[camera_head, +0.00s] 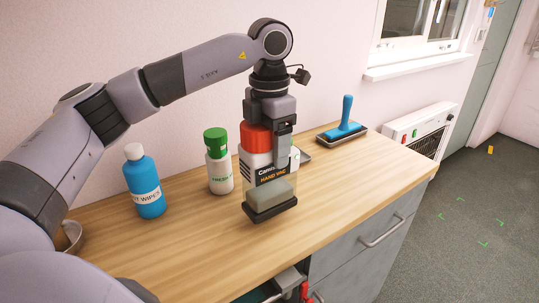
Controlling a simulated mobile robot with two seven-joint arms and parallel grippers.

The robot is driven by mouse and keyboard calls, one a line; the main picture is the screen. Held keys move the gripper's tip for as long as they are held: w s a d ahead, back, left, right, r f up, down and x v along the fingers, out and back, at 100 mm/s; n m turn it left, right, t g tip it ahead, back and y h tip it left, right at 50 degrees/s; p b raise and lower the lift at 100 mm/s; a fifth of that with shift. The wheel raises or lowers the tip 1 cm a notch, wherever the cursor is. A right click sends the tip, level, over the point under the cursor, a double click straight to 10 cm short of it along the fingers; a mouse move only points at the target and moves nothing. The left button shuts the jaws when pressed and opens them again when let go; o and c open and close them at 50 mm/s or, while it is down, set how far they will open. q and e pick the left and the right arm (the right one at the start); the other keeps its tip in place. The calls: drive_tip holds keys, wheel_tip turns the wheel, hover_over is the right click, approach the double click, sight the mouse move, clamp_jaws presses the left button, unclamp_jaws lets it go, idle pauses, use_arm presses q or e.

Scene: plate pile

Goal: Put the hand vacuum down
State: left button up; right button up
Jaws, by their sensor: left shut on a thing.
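The hand vacuum (258,165) has a red top, a white body with a dark "HAND VAC" label, a clear lower part and a black base. It is upright over the front part of the wooden counter (200,262). My left gripper (268,132) comes down from above and is shut on its upper part, hiding some of it. I cannot tell whether the black base touches the wood. My right gripper does not clearly show.
A blue wipes bottle (144,184) and a green-capped white bottle (218,165) stand left of the vacuum. A grey flat item partly shows behind the vacuum. Wood right of the vacuum is clear.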

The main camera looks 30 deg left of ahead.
use_arm(q)
drive_tip(key=shift+f, duration=1.3)
drive_tip(key=o, duration=1)
drive_tip(key=shift+f, duration=0.1)
wheel_tip(320, 180, up, 12)
drive_tip(key=shift+r+p, duration=0.15)
drive_tip(key=shift+p, duration=0.3)
